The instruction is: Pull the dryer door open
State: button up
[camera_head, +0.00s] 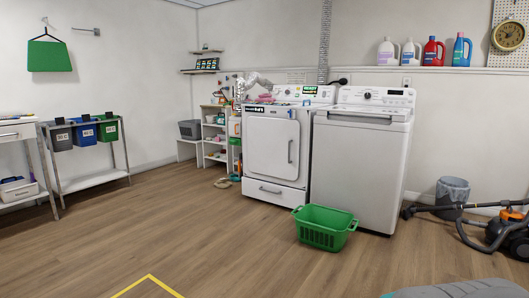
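The dryer (257,182) is the white front-loading machine against the back wall, near the middle of the view. Its square door (270,147) looks shut, with an upright handle (290,151) on the door's right side. Below the door is a drawer front with a horizontal handle (270,190). The dryer stands well away across the floor. My gripper is not in view.
A white top-loading washer (358,175) stands right of the dryer. A green basket (323,228) sits on the floor before them. A vacuum cleaner (505,232) and a bin (452,190) are at right. The wooden floor (205,235) in front is mostly clear.

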aim_at(273, 143)
jog(key=i+z, duration=0.1)
jog(key=i, duration=0.6)
jog(key=i+l, duration=0.1)
jog(key=i, duration=0.55)
jog(key=i+z, duration=0.15)
jog(key=i, duration=0.55)
jog(key=i+z, duration=0.1)
jog(key=i, duration=0.55)
jog(key=i+j, duration=0.15)
jog(key=i, duration=0.55)
jog(key=i+j+z, duration=0.15)
jog(key=i, duration=0.5)
